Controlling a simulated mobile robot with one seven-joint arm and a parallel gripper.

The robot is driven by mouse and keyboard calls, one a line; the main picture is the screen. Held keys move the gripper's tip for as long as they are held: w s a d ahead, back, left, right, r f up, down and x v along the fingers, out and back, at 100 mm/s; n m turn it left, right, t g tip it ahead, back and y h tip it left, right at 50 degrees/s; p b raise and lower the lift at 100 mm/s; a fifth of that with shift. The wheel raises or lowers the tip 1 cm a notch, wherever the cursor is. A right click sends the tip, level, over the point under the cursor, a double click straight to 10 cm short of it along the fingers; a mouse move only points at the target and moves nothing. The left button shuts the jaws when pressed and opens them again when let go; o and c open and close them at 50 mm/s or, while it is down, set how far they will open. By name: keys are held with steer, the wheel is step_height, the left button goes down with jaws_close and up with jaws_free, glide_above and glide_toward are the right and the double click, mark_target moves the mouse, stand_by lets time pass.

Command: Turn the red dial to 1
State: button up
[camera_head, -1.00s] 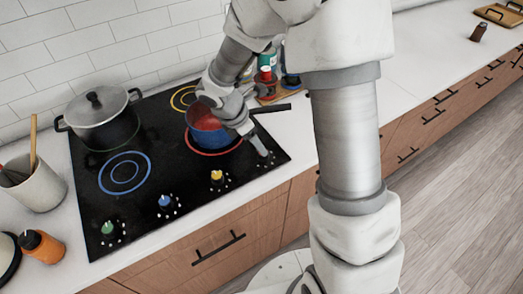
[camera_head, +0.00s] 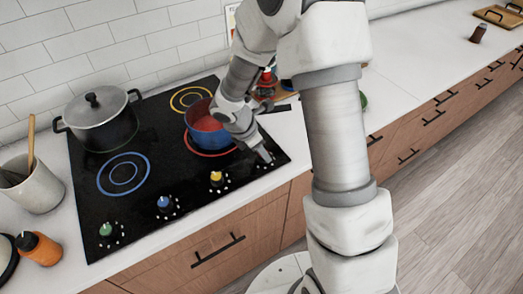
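The black cooktop (camera_head: 150,185) has a green dial (camera_head: 106,229), a blue dial (camera_head: 164,202) and a yellow dial (camera_head: 216,177) along its front edge. No red dial shows. My gripper (camera_head: 265,156) points down at the right front part of the cooktop, to the right of the yellow dial. The gripper covers that spot, and I cannot tell whether it touches anything there. The fingers are too small and close together to tell their opening.
A blue pot (camera_head: 199,131) with a red inside sits on the red-ringed burner, just behind my gripper. A lidded grey pot (camera_head: 103,120) stands at the back left. An orange bottle (camera_head: 41,248) and a utensil crock (camera_head: 35,187) stand at the left. The right counter is mostly clear.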

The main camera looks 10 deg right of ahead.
jaws_close()
steer(key=shift+m, duration=0.3)
steer(key=m+g, duration=0.1)
steer(key=m, duration=0.2)
steer(key=shift+w, duration=0.1)
steer(key=shift+w+m+g+p, duration=0.15)
steer(key=shift+m+g, duration=0.35)
steer(key=shift+m, duration=0.5)
steer(key=shift+s+m+g+p, duration=0.15)
steer(key=shift+m+g, duration=0.35)
steer(key=shift+m, duration=0.5)
steer(key=shift+w, duration=0.1)
steer(key=o, duration=0.8)
jaws_free()
